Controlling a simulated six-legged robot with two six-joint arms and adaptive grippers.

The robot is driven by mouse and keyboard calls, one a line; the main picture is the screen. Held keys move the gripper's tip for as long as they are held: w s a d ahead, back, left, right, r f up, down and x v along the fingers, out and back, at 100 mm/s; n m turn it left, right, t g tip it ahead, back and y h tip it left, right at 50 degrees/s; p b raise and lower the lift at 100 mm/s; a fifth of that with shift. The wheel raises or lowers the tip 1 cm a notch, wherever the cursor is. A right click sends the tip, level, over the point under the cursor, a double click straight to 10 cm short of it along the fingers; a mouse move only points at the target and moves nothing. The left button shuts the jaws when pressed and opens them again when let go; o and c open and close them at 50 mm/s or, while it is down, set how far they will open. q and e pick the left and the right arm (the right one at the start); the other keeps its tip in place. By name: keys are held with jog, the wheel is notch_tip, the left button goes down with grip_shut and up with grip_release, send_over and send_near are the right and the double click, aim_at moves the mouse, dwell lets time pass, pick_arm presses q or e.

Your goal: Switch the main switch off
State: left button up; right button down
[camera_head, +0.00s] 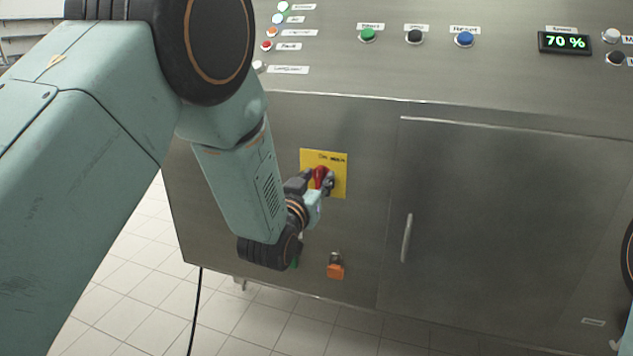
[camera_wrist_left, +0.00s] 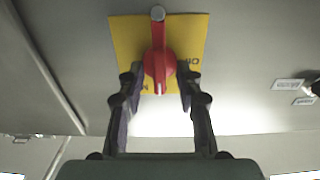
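The main switch is a red rotary knob (camera_wrist_left: 160,70) on a yellow plate (camera_wrist_left: 122,38), set in the front of the steel machine. In the head view the red knob (camera_head: 320,176) sits in the middle of the yellow plate (camera_head: 339,160). My left gripper (camera_head: 318,183) is at the knob. In the left wrist view its two fingers (camera_wrist_left: 159,70) stand one on each side of the knob, parted, with narrow gaps visible; contact is not clear. The knob's long axis runs up and down in that view. Lettering on the plate is partly hidden. My right gripper is not in view.
Above is a sloped panel with a green button (camera_head: 368,35), a black button (camera_head: 414,37), a blue button (camera_head: 464,39) and a 70 % display (camera_head: 565,43). An orange padlock-like part (camera_head: 335,270) hangs below the switch. A door handle (camera_head: 407,237) sticks out to the right.

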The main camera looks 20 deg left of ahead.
pick_arm(q)
grip_shut()
dwell(0.6)
jog(key=n+p, duration=0.2)
jog(key=n, duration=0.1)
jog(key=shift+s+a+n, duration=0.1)
jog(key=shift+n, duration=0.3)
jog(key=n+p, duration=0.3)
jog(key=n, duration=0.1)
jog(key=shift+n, duration=0.3)
jog(key=shift+a+f+n+p, duration=0.15)
jog(key=shift+n+p, duration=0.9)
jog(key=shift+n, duration=1.3)
jog(key=shift+f+n+p, duration=0.1)
jog(key=shift+n+p, duration=0.95)
jog(key=shift+n, duration=1.3)
